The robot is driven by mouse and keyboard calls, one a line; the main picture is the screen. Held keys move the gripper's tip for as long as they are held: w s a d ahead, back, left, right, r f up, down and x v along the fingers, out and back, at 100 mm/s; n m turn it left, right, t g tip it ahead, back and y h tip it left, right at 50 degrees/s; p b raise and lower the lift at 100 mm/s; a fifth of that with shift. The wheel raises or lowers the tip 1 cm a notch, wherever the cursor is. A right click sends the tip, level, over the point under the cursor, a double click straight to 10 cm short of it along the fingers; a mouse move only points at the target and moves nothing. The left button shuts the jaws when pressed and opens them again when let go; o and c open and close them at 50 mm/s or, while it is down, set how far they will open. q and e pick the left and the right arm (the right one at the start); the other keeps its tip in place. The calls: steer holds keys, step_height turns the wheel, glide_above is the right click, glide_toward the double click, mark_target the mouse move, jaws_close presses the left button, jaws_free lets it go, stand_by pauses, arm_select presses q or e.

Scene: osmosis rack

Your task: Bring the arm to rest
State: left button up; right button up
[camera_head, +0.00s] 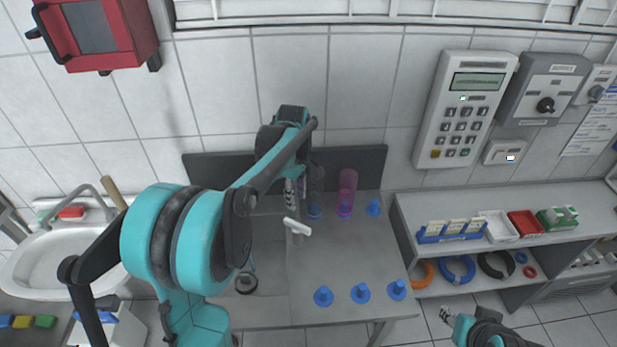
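My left arm reaches up across the grey bench (345,260). Its gripper (290,192) points down near the bench's back edge, left of a clear, dark-looking cylinder (315,185). The arm partly covers the gripper, and its fingers are too small to tell open from shut. A pink see-through cylinder (347,190) stands upright just to the right of the clear one. My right gripper (446,315) shows at the bottom right, in front of the shelf unit and away from the bench. Its finger gap is not clear.
Several blue knob-like pieces sit on the bench, such as one at its front (361,293). A white T-shaped handle (297,227) rises mid-bench. A sink (60,262) is at left; a shelf unit (425,204) with trays and coils is at right. The bench's right-middle is clear.

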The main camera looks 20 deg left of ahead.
arm_select(q)
steer(key=shift+s, duration=0.1)
steer(key=s+d+f+m+t+b, duration=0.3)
steer(key=s+d+f+m+b, duration=0.1)
steer(key=s+m, duration=0.4)
steer(key=s+d+f+m+t+b, duration=0.4)
steer(key=s+m, duration=0.4)
steer(key=s, duration=0.4)
steer(key=shift+d+b, duration=0.55)
steer(key=shift+b, duration=0.05)
